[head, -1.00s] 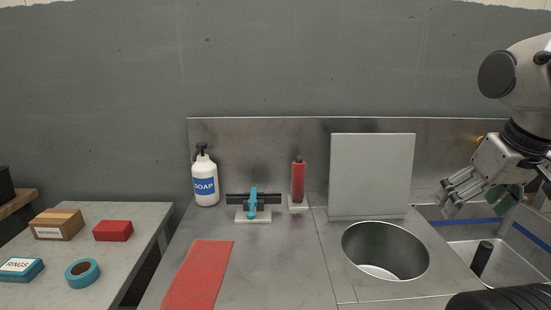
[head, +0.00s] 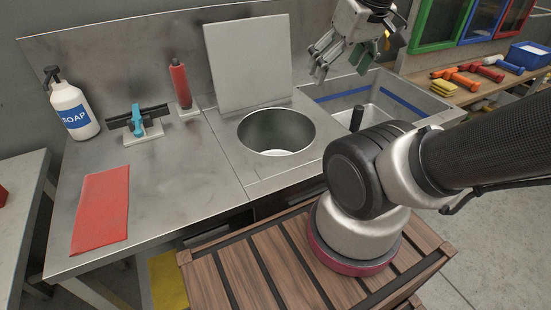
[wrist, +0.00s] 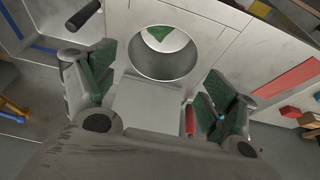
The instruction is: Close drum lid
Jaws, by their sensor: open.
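The drum lid (head: 248,66) is a flat pale grey square panel standing upright, hinged side down, behind the round drum opening (head: 276,132). The drum is an open metal cylinder sunk in the steel counter, its inside visible. My gripper (head: 342,62) is open and empty, in the air to the right of the lid, above the sink side. In the wrist view the lid (wrist: 150,104) lies between my open fingers (wrist: 160,72), with the drum opening (wrist: 162,58) beyond it. No contact between fingers and lid shows.
A sink (head: 345,100) with a dark upright handle is right of the drum. A red cylinder on a stand (head: 180,84), a blue-handled fixture (head: 138,122), a soap bottle (head: 72,110) and a red mat (head: 102,208) are left. A slatted wooden platform (head: 235,270) is in front.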

